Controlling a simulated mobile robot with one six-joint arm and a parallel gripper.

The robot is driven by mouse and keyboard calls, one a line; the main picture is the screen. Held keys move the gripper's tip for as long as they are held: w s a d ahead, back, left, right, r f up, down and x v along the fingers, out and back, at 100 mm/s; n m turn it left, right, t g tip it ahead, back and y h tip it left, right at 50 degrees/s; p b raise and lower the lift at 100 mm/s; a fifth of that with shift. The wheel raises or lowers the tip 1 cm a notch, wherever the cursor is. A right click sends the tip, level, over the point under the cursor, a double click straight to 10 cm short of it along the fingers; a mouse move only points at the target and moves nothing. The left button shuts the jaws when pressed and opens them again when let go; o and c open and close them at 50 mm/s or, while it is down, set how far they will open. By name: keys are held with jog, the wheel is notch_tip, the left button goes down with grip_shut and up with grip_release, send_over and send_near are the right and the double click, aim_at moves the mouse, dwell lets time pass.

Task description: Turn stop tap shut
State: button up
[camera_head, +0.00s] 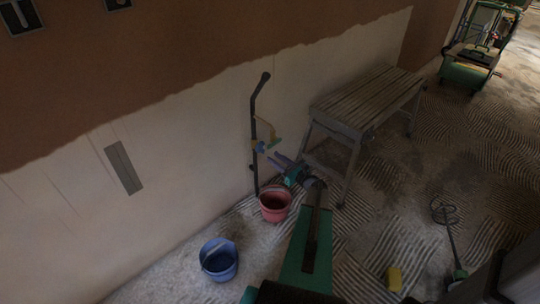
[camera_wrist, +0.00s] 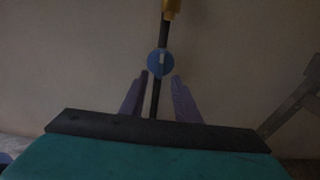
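The stop tap (camera_head: 259,147) is a small blue round handle on a dark upright pipe (camera_head: 254,110) against the wall. In the wrist view the blue handle (camera_wrist: 160,63) faces me, with a short pale upright mark on it. My gripper (camera_head: 275,158) points at the tap from the right in the head view. In the wrist view its purple fingers (camera_wrist: 159,77) are spread, with the pipe between them and the handle just beyond the tips. They look empty; I cannot tell whether either finger touches the handle.
A yellow fitting (camera_wrist: 172,8) sits above the tap. A red bucket (camera_head: 275,204) stands below my gripper, and a blue bucket (camera_head: 219,260) stands to the left. A slatted bench (camera_head: 368,97) is close on the right. A mixing paddle (camera_head: 447,222) and yellow sponge (camera_head: 394,279) lie on the floor.

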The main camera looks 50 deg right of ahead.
jog(key=s, duration=0.7)
jog(key=shift+s+a+p, duration=0.2)
jog(key=shift+a+p, duration=0.1)
